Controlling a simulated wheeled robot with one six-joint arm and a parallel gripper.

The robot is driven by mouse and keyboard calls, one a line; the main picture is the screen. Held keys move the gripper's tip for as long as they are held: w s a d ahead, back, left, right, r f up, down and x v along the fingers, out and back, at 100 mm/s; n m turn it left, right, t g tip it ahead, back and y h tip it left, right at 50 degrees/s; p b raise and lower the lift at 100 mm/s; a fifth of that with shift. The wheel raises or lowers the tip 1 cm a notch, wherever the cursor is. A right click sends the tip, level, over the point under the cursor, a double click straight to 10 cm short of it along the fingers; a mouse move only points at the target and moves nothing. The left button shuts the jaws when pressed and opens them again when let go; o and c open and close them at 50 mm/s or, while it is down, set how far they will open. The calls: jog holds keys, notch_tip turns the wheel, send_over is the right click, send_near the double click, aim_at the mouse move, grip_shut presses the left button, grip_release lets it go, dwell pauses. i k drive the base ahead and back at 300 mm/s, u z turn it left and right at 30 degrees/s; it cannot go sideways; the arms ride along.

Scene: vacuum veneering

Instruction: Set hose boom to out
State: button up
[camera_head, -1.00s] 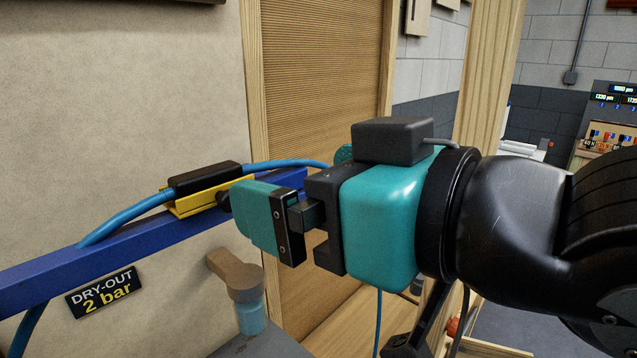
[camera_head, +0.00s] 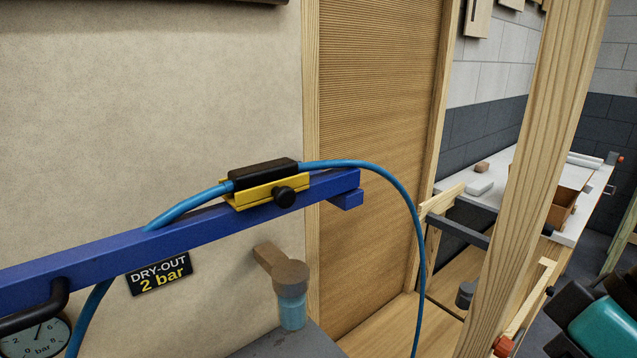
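The hose boom (camera_head: 215,228) is a blue beam running from the lower left edge up to the middle of the view, its free end in front of the ribbed wooden panel. Near that end a yellow bracket (camera_head: 240,199) with a black sleeve (camera_head: 264,174) and a round black knob (camera_head: 284,196) carries a blue hose (camera_head: 408,205), which hangs down past the end. A black bar handle (camera_head: 40,309) is at the boom's lower left. My gripper (camera_head: 597,325) shows only as a teal and black part at the lower right edge, apart from the boom; its fingers cannot be made out.
A "DRY-OUT 2 bar" label (camera_head: 160,273) and a pressure gauge (camera_head: 38,338) are below the boom. A brown-topped fitting with a blue-grey body (camera_head: 291,305) stands below its end. A wooden post (camera_head: 533,170) and a white-topped bench (camera_head: 535,178) are at the right.

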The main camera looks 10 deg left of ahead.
aim_at(50, 280)
jog(key=z, duration=0.3)
jog(key=k, duration=1.2)
jog(key=u, duration=1.9)
